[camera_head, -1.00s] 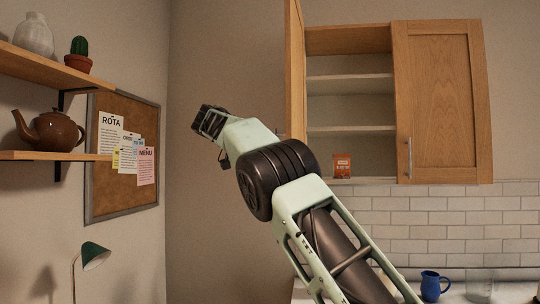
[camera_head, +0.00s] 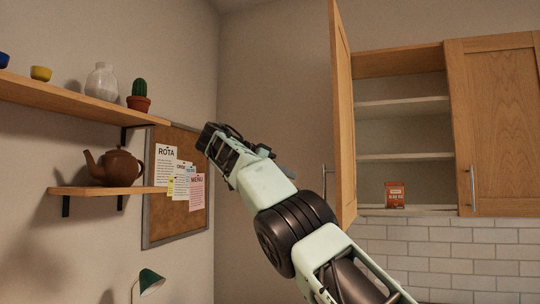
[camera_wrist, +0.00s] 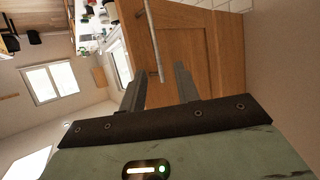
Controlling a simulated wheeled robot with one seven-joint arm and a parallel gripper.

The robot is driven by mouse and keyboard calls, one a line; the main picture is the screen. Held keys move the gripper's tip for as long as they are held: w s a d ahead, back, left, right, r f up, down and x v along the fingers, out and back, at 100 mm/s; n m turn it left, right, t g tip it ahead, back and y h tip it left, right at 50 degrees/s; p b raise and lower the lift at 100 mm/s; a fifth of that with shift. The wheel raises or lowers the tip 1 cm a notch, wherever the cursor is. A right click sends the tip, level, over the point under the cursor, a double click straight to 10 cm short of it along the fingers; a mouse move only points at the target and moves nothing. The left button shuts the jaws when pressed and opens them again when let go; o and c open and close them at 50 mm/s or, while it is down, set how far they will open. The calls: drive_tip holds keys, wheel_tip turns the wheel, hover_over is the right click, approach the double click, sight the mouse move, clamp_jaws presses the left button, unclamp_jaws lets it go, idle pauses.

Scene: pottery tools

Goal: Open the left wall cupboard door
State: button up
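The left wall cupboard door (camera_head: 343,120) stands wide open in the head view, swung out towards me and seen nearly edge-on. Its metal bar handle (camera_head: 324,182) shows at the left of its lower part. My gripper (camera_head: 212,140) is up and left of the door, in front of the wall and pinboard, apart from the handle in that picture. In the wrist view my gripper (camera_wrist: 158,82) has its two fingers apart. A thin pale bar (camera_wrist: 154,40) shows ahead of and between the fingertips, with a wooden panel door (camera_wrist: 205,45) behind it. I cannot tell whether they touch the bar.
The open cupboard has shelves (camera_head: 402,106) and a small orange packet (camera_head: 395,196). The right door (camera_head: 495,125) is shut. At left are a shelf with a teapot (camera_head: 114,167), a cactus (camera_head: 139,95), a pinboard (camera_head: 160,215) and a green lamp (camera_head: 150,281).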

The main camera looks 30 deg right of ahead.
drive_tip(key=p+v, duration=0.2)
drive_tip(key=v, duration=0.2)
drive_tip(key=shift+a+r+p, duration=0.1)
drive_tip(key=shift+a+p, duration=0.1)
drive_tip(key=shift+p, duration=0.1)
idle(0.3)
